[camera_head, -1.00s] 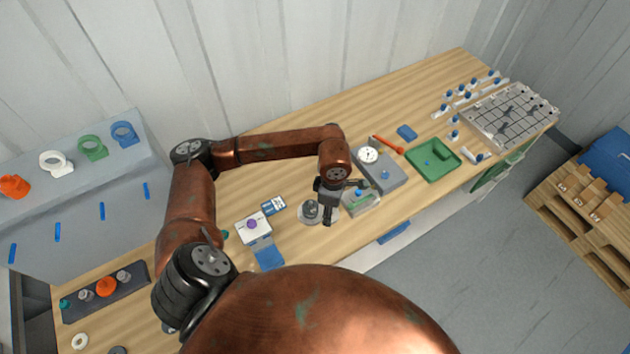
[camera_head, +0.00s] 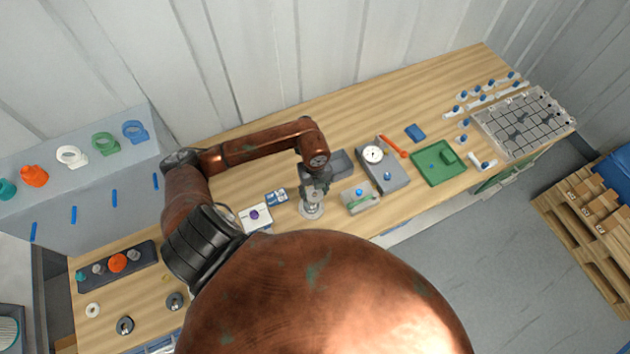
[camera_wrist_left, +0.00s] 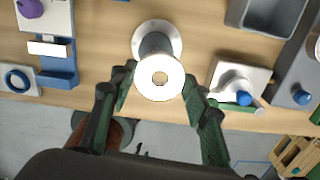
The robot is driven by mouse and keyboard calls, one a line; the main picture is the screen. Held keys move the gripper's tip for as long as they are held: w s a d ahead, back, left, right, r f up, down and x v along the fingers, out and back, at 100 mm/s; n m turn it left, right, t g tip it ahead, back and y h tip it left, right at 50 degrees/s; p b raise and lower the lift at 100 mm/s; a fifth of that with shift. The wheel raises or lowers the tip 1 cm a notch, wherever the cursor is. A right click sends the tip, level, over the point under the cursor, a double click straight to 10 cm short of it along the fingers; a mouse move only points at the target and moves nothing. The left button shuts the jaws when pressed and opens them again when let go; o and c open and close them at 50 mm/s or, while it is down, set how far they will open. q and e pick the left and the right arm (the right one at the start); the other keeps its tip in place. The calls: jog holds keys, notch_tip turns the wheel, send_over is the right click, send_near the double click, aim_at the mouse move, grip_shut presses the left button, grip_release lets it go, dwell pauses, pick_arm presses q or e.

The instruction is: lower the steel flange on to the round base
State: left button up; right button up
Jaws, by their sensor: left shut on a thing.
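My left gripper (camera_head: 313,192) is over the round base (camera_head: 311,211) on the bench. In the left wrist view its two fingers (camera_wrist_left: 159,84) close on opposite sides of the steel flange (camera_wrist_left: 176,82), a pale ring with a central hole. Beyond the flange, a dark grey cylinder stands on the round base (camera_wrist_left: 144,32), a pale disc with small holes in its rim. The flange overlaps the cylinder's near end in that view; I cannot tell whether they touch. The right gripper is not in view.
Right of the base stand a small pale fixture with a green part (camera_head: 358,197) and a grey block with a dial gauge (camera_head: 386,176). A grey tray (camera_head: 345,163) is behind. A white block with a purple knob (camera_head: 255,216) is at left. The bench's back middle is clear.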

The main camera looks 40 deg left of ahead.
aim_at(311, 193)
pick_arm(q)
jog(key=shift+s+a+r+p, duration=0.1)
jog(key=shift+a+r+p, duration=0.3)
jog(key=shift+r, duration=0.2)
jog(key=shift+w+a, duration=0.2)
jog(key=shift+a, duration=0.35)
jog(key=shift+d+f, duration=0.1)
jog(key=shift+f, duration=0.2)
jog(key=shift+s+d+f+b, duration=0.1)
jog(key=shift+s+f+b, duration=0.25)
jog(key=shift+f+b, duration=0.4)
jog(key=shift+w+f+b, duration=0.15)
jog(key=shift+f+b, duration=0.2)
jog(key=shift+f, duration=0.3)
jog(key=shift+d+f+b, duration=0.1)
jog(key=shift+f+b, duration=0.3)
jog(key=shift+f, duration=0.15)
jog(key=shift+f+b, duration=1.2)
jog(key=shift+f, duration=0.35)
jog(key=o, duration=1.4)
